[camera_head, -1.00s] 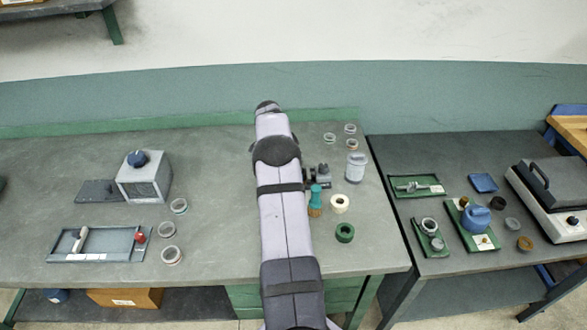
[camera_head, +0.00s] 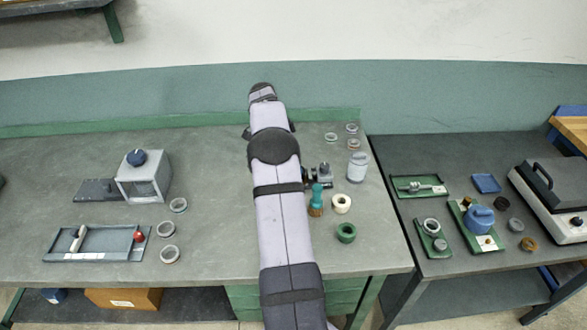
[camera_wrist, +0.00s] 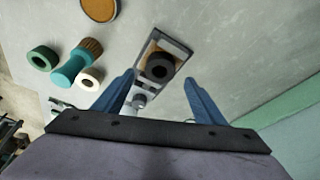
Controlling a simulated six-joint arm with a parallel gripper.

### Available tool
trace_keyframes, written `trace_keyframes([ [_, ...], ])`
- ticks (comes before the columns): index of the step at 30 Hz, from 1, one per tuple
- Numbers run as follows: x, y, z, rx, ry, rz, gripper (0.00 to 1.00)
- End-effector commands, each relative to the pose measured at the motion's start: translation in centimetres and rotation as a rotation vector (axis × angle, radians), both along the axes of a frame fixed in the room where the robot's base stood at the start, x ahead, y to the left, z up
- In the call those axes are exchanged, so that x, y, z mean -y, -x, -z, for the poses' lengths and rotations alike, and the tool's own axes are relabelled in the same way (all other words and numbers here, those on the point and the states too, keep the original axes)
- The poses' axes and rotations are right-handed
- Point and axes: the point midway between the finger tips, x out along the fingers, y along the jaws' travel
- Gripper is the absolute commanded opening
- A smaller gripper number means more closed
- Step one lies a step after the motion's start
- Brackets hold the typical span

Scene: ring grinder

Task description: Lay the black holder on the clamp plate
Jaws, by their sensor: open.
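A black ring-shaped piece, which I take for the black holder (camera_wrist: 160,67), shows in the wrist view on a grey-framed fixture with a tan surface. I take this fixture for the clamp plate (camera_wrist: 174,46). My gripper (camera_wrist: 159,78) is open, with one blue finger on each side of the black piece, apart from it in the picture. I cannot tell the height between them. A round metal knob (camera_wrist: 139,100) shows at the fixture's near end. In the head view my arm hides the gripper and the black piece; a dark metal part (camera_head: 322,177) shows just right of my arm.
A teal brush (camera_head: 316,199), a white ring (camera_head: 341,204) and a green ring (camera_head: 346,232) stand right of my arm. A lidded jar (camera_head: 357,167) stands behind them. A grey box machine (camera_head: 144,178) and a tray (camera_head: 98,257) are at left.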

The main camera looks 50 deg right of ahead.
Motion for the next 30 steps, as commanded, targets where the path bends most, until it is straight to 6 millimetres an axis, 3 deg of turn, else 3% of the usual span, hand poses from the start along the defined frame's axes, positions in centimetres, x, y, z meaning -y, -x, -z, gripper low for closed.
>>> trace_keyframes([
  [6, -1.1, -0.5, -3.6, 0.004, 0.001, -0.001, 0.65],
  [12, -1.6, -0.7, -5.8, 0.003, 0.001, -0.001, 0.65],
  [25, -2.2, -0.9, -6.5, -0.001, -0.004, -0.015, 0.65],
  [30, -5.0, -1.9, -6.7, -0.015, -0.028, -0.134, 0.65],
])
